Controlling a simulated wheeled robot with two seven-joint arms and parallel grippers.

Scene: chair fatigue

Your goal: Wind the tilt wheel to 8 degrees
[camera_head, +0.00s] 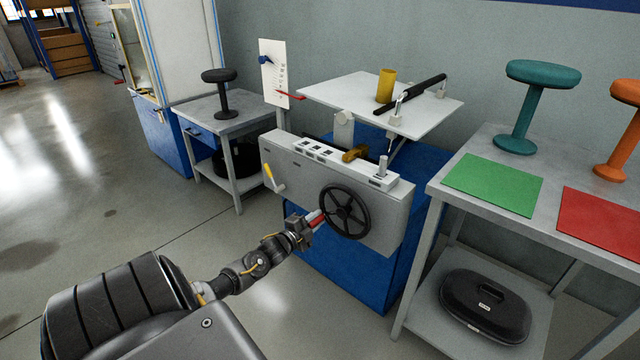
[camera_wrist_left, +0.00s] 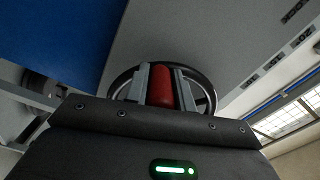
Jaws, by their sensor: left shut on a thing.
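The tilt wheel (camera_head: 345,212) is a black spoked handwheel on the front of a grey machine housing (camera_head: 390,222). Its rim also shows in the left wrist view (camera_wrist_left: 206,82), behind my fingers. My left gripper (camera_head: 314,220) is shut on the wheel's red handle (camera_wrist_left: 161,86), at the wheel's left side in the head view. The handle lies between the two fingers (camera_wrist_left: 160,88). A white scale plate (camera_head: 272,72) with a red pointer (camera_head: 289,95) stands behind the housing; its marks are too small to read. My right gripper is not in view.
A tilted white plate (camera_head: 345,92) with a yellow cylinder (camera_head: 386,86) and a black bar sits above the housing. A yellow-handled crank (camera_head: 270,176) is left of the wheel. A grey table (camera_head: 450,160) with teal and orange stools stands right. Open floor lies left.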

